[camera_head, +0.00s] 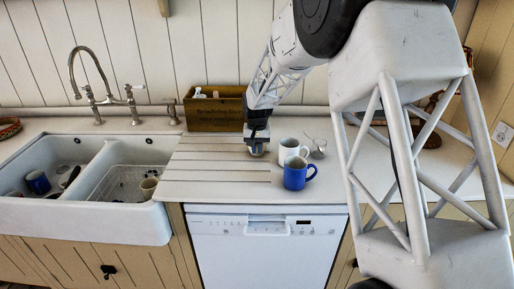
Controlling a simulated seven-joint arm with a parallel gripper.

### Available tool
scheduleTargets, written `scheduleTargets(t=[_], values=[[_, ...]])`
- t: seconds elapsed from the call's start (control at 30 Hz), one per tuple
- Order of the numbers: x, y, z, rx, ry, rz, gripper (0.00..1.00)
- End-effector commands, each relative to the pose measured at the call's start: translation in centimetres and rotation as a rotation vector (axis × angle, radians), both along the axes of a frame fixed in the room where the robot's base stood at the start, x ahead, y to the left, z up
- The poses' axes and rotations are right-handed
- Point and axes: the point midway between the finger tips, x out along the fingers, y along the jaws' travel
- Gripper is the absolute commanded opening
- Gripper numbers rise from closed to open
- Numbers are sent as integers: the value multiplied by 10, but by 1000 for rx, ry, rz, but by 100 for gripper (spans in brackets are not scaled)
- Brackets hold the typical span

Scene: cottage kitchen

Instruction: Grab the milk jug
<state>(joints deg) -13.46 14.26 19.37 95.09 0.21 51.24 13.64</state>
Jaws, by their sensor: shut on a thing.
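I cannot tell for certain which of these is the milk jug. A blue mug (295,175) stands in front of the white one.
A double white sink (116,222) holds a blue mug (38,183) and a beige cup (149,187). A wooden box (213,112) stands behind my gripper. The drainboard (215,175) in front is clear. A white dishwasher (265,250) is below.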

Motion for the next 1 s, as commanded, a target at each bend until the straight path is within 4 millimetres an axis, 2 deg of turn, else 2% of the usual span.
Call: scheduleTargets(t=[0.47,0.9,1.0], values=[[0,0,10,1,-2,0,0],[1,0,36,1,-3,0,0],[-6,-1,36,0,-1,0,0]])
